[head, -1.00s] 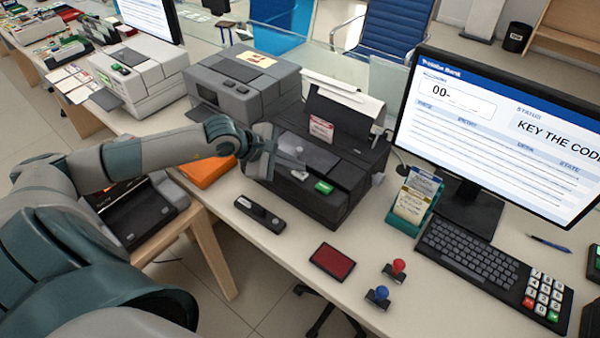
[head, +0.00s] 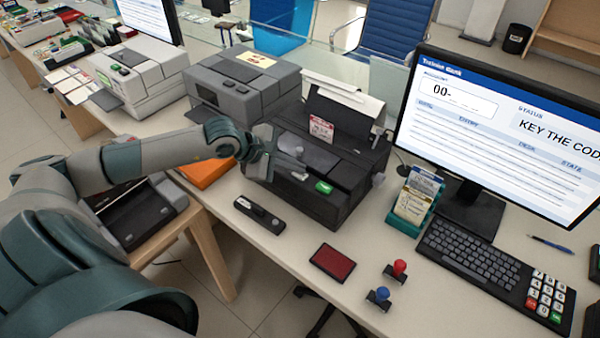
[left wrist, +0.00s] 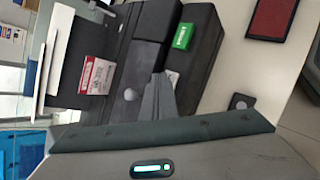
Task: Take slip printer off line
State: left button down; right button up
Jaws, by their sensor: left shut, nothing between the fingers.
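The black slip printer (head: 345,165) stands on the counter with white paper (head: 343,95) at its raised back and a red-and-white label (head: 321,128) on its top. A green button (head: 324,187) and a pale grey button beside it are on its front edge. The printer also shows in the left wrist view (left wrist: 203,55), with the green button (left wrist: 182,37). My left gripper (head: 298,163) is shut and empty, its fingertips over the printer's top close to the grey button; I cannot tell whether they touch. My right gripper is not in view.
A black stapler-like device (head: 260,214), a red ink pad (head: 331,262) and two stamps (head: 398,270) lie in front. A teal card holder (head: 416,195), monitor (head: 505,130) and keyboard (head: 480,262) stand right. A grey printer (head: 243,88) and an orange folder (head: 207,172) are left.

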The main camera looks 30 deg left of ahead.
aim_at(296, 175)
pick_arm(q)
jog(key=shift+r, duration=0.85)
jog(key=shift+r+p, duration=0.8)
jog(key=shift+r, duration=1.7)
